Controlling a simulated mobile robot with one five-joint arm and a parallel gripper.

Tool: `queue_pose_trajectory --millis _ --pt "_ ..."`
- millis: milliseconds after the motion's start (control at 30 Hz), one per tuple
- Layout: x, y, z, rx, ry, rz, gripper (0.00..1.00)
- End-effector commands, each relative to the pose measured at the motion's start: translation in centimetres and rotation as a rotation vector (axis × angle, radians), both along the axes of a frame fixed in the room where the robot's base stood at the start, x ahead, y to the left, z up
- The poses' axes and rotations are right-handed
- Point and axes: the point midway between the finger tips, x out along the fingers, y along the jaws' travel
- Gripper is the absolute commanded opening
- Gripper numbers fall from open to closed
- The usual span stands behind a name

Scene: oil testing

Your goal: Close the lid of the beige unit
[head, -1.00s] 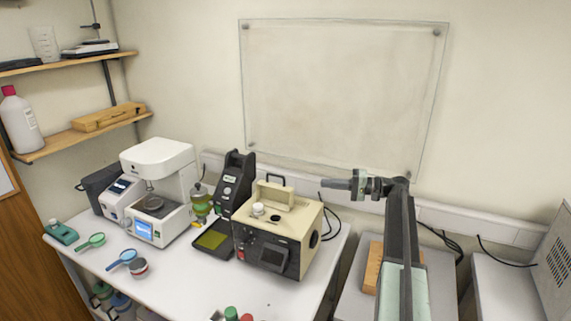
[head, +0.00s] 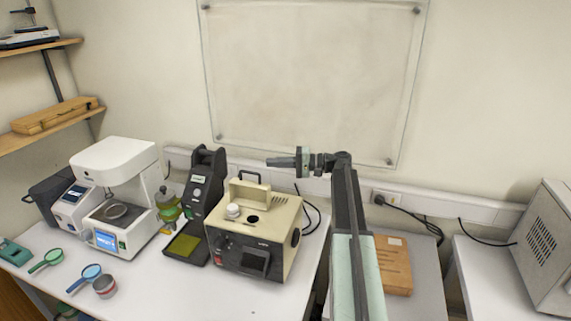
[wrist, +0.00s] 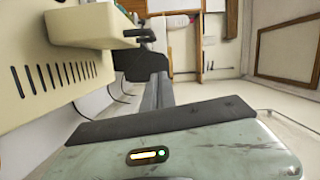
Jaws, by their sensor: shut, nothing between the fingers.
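The beige unit (head: 280,229) stands on the white bench, its dark front panel facing me. Its lid (head: 251,193) is open, standing up on the top face, with a dark handle (head: 249,176) on its upper edge. A white knob (head: 233,211) and a dark round opening (head: 252,219) show on the top. My gripper (head: 270,161) is shut and empty, pointing left, above and slightly right of the lid in the picture, with a gap.
A black device (head: 203,185) and a dark tray (head: 184,246) stand left of the unit, with a white instrument (head: 115,190) farther left. Black cables (head: 310,212) run behind the unit. A wooden box (head: 393,265) lies on the right bench. A clear panel hangs behind.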

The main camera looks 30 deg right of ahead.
Motion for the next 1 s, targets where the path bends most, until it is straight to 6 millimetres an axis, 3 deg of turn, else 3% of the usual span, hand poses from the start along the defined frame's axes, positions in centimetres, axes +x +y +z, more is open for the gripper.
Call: queue_pose_trajectory --millis 167,200,333,767,800,1000 --pt "1.9 3.4 -0.2 0.0 0.0 0.003 0.0" --pt "0.8 3.9 -0.4 0.0 0.0 0.001 0.0" --pt "-0.4 5.1 -0.6 0.0 0.0 0.0 0.0" --pt "-1.0 5.7 -0.7 0.0 0.0 -0.001 0.0" --pt "-0.9 4.8 -0.7 0.0 0.0 -0.002 0.0" --pt "-1.1 6.0 -0.5 -0.013 -0.013 0.002 0.0"
